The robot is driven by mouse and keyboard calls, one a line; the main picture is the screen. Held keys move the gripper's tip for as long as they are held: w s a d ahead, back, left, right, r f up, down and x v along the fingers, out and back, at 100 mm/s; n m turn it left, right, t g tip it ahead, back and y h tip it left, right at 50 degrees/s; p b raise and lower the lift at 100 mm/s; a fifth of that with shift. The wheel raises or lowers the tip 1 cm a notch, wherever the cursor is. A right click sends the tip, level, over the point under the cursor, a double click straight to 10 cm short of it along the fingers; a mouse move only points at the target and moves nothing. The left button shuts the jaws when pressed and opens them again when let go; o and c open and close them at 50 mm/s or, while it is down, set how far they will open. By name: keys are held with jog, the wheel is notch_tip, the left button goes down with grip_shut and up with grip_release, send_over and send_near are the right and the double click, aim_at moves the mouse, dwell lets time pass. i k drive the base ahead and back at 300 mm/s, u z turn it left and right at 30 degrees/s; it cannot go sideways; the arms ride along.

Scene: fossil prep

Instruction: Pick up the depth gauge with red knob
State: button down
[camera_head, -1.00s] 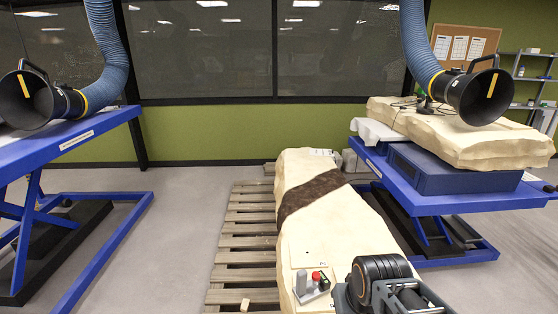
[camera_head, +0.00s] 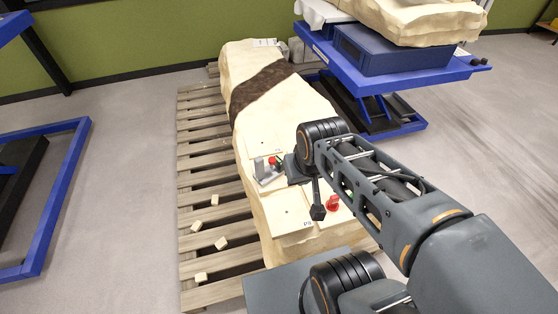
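A small grey metal device with a red knob (camera_head: 268,172), which looks like the depth gauge, stands on a pale flat patch of the long plaster-jacketed block. A second small red object (camera_head: 333,203) sits farther down the block, to the right; its kind is too small to tell. My arm reaches in from the lower right, and its dark end with my gripper (camera_head: 317,210) hangs over the block between the two red items. The gripper is right of and below the grey device in the picture, apart from it. Its fingers are too small and partly hidden to show their opening.
The plaster block (camera_head: 265,125) has a dark brown band and lies on a wooden pallet (camera_head: 205,160) with several small wooden cubes on it. A blue lift table (camera_head: 420,70) bearing another block stands at the upper right. A blue frame (camera_head: 55,215) is at left. Grey floor between is clear.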

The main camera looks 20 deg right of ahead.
aim_at(263, 176)
jog(key=k, duration=1.25)
jog(key=u, duration=0.75)
jog(key=i, duration=1.2)
jog(key=z, duration=0.75)
